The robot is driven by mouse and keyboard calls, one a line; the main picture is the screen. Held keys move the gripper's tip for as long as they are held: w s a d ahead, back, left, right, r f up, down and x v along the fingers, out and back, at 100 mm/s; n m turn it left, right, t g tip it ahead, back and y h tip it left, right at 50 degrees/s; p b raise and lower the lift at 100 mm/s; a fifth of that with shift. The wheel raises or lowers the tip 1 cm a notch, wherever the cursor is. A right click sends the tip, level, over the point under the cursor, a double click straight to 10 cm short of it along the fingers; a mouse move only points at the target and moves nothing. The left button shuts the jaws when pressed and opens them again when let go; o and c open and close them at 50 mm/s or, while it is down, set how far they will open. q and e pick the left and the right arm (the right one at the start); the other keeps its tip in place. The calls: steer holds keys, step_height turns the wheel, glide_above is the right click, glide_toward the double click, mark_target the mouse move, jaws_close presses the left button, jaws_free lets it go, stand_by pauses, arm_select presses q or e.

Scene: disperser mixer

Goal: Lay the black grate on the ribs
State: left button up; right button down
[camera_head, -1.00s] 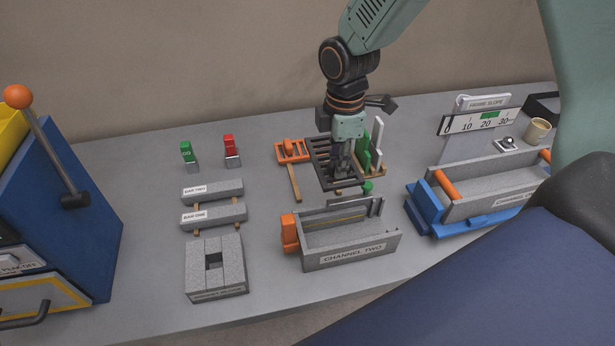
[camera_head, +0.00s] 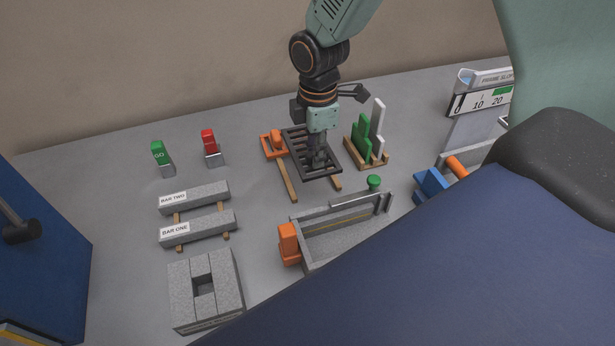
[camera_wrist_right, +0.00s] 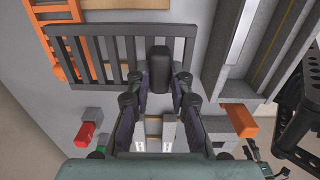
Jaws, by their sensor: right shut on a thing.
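The black grate (camera_head: 299,148) is a slatted rectangle over two wooden strips at the middle of the bench. My right gripper (camera_head: 318,160) points down over it, its fingers hiding part of the slats. In the right wrist view the fingers (camera_wrist_right: 158,78) are shut on the upright black handle (camera_wrist_right: 160,66) in front of the grate's slats (camera_wrist_right: 100,86). I cannot tell whether the grate rests on the strips or hangs just above them. I cannot make out the ribs for certain; the grey channel (camera_head: 345,222) stands in front. My left gripper is not in view.
An orange rack (camera_head: 274,146) lies close left of the grate. A wooden stand with green and white plates (camera_head: 367,145) is close right. Grey bars (camera_head: 196,198), a grey block (camera_head: 203,290) and green and red switches stand left. My blue body covers the lower right.

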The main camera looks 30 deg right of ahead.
mark_target(317, 172)
steer(key=f, duration=0.3)
steer(key=s+f, duration=0.1)
steer(key=shift+a+f, duration=0.35)
steer(key=shift+f, duration=0.05)
steer(key=shift+d+f, duration=0.2)
steer(key=shift+f, duration=0.15)
steer(key=f, duration=0.3)
steer(key=shift+w+f, duration=0.2)
steer(key=shift+f, duration=0.05)
steer(key=shift+a+f, duration=0.15)
steer(key=shift+a, duration=0.05)
steer(key=shift+s, duration=0.15)
steer(key=shift+d+f, duration=0.1)
steer(key=shift+d, duration=0.1)
steer(key=c, duration=1.7)
jaws_free()
steer(key=shift+f+b, duration=0.1)
steer(key=shift+b, duration=0.2)
steer(key=o, duration=0.5)
steer(key=shift+a, duration=0.2)
steer(key=shift+d, duration=0.1)
